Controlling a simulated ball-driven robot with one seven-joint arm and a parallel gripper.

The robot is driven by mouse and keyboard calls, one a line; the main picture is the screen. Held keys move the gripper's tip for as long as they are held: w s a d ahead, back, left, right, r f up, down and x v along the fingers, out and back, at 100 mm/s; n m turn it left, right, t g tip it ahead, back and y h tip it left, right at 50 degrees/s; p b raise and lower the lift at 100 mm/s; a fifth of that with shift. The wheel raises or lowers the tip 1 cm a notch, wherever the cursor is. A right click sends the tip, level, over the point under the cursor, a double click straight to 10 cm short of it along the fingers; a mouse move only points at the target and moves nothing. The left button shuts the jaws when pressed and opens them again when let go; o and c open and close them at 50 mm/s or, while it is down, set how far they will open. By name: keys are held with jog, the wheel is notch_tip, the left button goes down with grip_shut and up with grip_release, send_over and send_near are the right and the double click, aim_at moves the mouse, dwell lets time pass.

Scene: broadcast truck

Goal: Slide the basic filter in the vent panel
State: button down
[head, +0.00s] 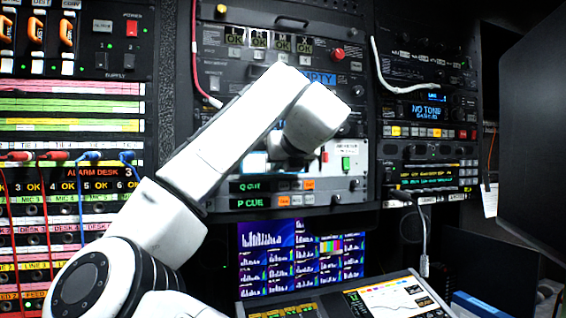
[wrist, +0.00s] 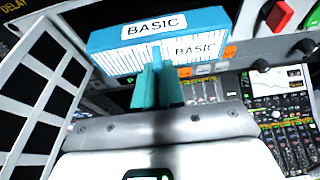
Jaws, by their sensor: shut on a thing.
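The basic filter (wrist: 205,27) is a blue block with a white pleated side and two BASIC labels. My gripper (wrist: 157,72) has teal fingers shut on its near side, in the wrist view. A white grille with dark openings (wrist: 40,95) stands tilted at the left. In the head view my arm hides the gripper and most of the light panel (head: 357,152) with red and green buttons.
A red button (wrist: 280,14) and dark knobs (wrist: 307,46) sit right of the filter. Below the panel are a monitor (head: 290,250) and a control desk (head: 385,298). A white cable (head: 395,75) and a red cable (head: 200,70) hang on the racks.

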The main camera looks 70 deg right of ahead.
jog(key=shift+w+d, duration=0.25)
jog(key=shift+d, duration=0.05)
jog(key=shift+w+d, duration=1.5)
jog(key=shift+d, duration=0.25)
dwell(1.8)
jog(key=shift+w+d+r, duration=0.2)
jog(key=shift+w+d, duration=0.25)
jog(key=shift+d, duration=0.05)
dwell(0.4)
jog(key=shift+w+a+r, duration=0.15)
jog(key=shift+w, duration=0.25)
jog(key=shift+d, duration=0.3)
jog(key=shift+w, duration=0.1)
jog(key=shift+w, duration=0.3)
